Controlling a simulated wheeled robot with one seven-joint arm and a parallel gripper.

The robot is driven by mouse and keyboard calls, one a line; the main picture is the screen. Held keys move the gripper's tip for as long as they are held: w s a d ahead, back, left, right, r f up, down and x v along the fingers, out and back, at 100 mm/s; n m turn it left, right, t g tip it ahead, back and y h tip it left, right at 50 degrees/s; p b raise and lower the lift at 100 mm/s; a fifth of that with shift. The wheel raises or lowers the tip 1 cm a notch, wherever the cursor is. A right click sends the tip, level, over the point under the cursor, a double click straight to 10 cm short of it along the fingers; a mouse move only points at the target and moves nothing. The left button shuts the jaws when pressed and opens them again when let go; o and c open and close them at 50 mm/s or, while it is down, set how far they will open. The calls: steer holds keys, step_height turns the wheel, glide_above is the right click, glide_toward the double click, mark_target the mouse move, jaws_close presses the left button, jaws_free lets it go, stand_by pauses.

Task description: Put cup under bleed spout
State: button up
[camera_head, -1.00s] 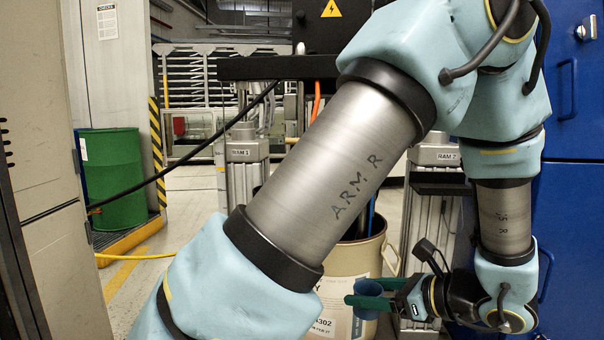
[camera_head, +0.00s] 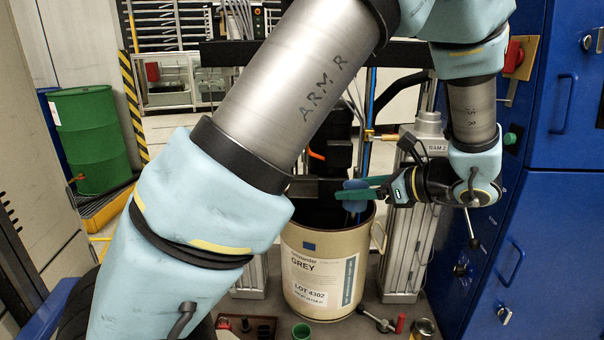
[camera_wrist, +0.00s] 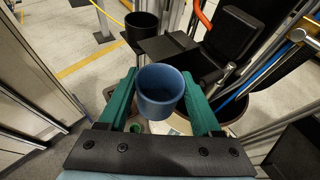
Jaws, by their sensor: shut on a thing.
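My gripper (camera_head: 362,188) is shut on a blue cup (camera_wrist: 160,90), which sits upright between its two green fingers in the wrist view. The cup looks empty. In the head view only a little of the cup (camera_head: 354,184) shows past the fingers. The gripper reaches in from the right, near the rim of the cream drum (camera_head: 318,245) in the picture. A small brass fitting (camera_head: 372,135) on the pump stands above and behind the gripper; it may be the bleed spout, but I cannot tell. A brass part (camera_wrist: 297,35) also shows at the upper right in the wrist view.
A ram column (camera_head: 405,240) stands right of the drum, with a blue cabinet (camera_head: 565,220) beyond. A green drum (camera_head: 92,135) stands far left.

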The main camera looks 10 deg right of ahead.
steer(key=w+a, duration=0.4)
steer(key=w, duration=0.1)
steer(key=w+a+p, duration=0.1)
steer(key=w+a, duration=0.4)
steer(key=shift+a, duration=0.15)
steer(key=shift+w+a+f+p, duration=0.1)
steer(key=shift+w+a+p, duration=0.05)
steer(key=shift+w+p, duration=0.15)
steer(key=shift+s+f, duration=0.1)
steer(key=shift+f, duration=0.1)
steer(key=shift+f, duration=0.1)
steer(key=o, duration=1.3)
steer(key=shift+o, duration=0.2)
steer(key=shift+r, duration=0.2)
steer(key=v, duration=1.2)
steer(key=shift+b, duration=0.35)
